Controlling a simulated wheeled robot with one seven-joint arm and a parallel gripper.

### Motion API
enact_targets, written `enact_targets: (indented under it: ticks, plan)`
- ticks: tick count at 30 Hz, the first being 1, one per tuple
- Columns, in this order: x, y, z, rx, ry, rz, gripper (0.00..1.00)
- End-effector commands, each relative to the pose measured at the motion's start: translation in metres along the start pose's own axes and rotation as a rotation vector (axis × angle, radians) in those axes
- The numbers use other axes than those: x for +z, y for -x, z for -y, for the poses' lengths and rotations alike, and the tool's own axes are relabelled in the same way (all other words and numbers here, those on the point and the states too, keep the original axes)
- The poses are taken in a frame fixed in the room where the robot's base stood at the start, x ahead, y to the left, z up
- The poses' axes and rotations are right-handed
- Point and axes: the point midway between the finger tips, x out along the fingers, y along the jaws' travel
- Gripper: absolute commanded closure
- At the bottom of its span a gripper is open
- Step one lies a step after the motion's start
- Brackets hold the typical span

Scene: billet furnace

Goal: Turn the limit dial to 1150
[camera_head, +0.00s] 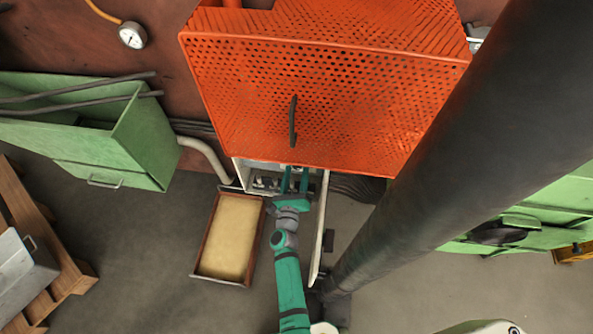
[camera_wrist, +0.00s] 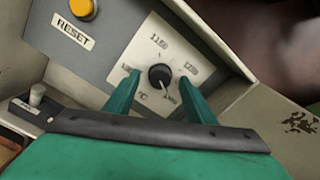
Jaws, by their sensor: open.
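The limit dial (camera_wrist: 159,76) is a round black knob on a pale scale plate, in the wrist view. Its white pointer line runs down and slightly right, toward a partly hidden mark. The 1150 mark (camera_wrist: 158,42) is above the knob, with other numbers to the left and right. My gripper (camera_wrist: 160,80) is open, its two green fingers on either side of the knob with gaps showing; contact is not visible. In the head view my gripper (camera_head: 294,172) reaches into the white control box (camera_head: 242,174) under the orange guard; the dial is hidden there.
A yellow button (camera_wrist: 83,8) above a RESET label and a small pale knob (camera_wrist: 37,94) are left of the dial. The open box door (camera_head: 319,235) stands close right of my arm. The orange perforated guard (camera_head: 330,90) overhangs. A sand-filled tray (camera_head: 211,276) lies left.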

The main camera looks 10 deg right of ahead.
Motion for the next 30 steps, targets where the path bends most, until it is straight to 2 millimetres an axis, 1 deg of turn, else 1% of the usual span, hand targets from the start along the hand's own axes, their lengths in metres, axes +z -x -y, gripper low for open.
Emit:
enact_targets:
  ticks: [4, 11, 12, 14, 15, 16, 17, 25, 30]
  plan:
    - [0.0000, -0.0061, 0.0000, 0.000, 0.000, 0.000, 0.50]
    - [-0.0001, -0.0064, 0.0000, 0.000, 0.000, 0.000, 0.50]
    - [-0.0001, -0.0063, 0.0000, 0.000, 0.000, 0.000, 0.55]
    - [-0.0001, -0.0063, 0.0000, 0.000, 0.000, 0.000, 0.69]
    - [-0.0001, -0.0062, 0.0000, 0.000, 0.000, 0.000, 0.79]
    - [0.0000, -0.0062, 0.0000, 0.000, 0.000, 0.000, 0.86]
    - [0.0000, -0.0062, 0.0000, 0.000, 0.000, 0.000, 0.90]
    - [-0.0001, -0.0061, 0.0001, 0.000, 0.016, 0.000, 0.90]
    - [-0.0001, -0.0060, 0.0003, 0.000, 0.078, 0.000, 0.90]
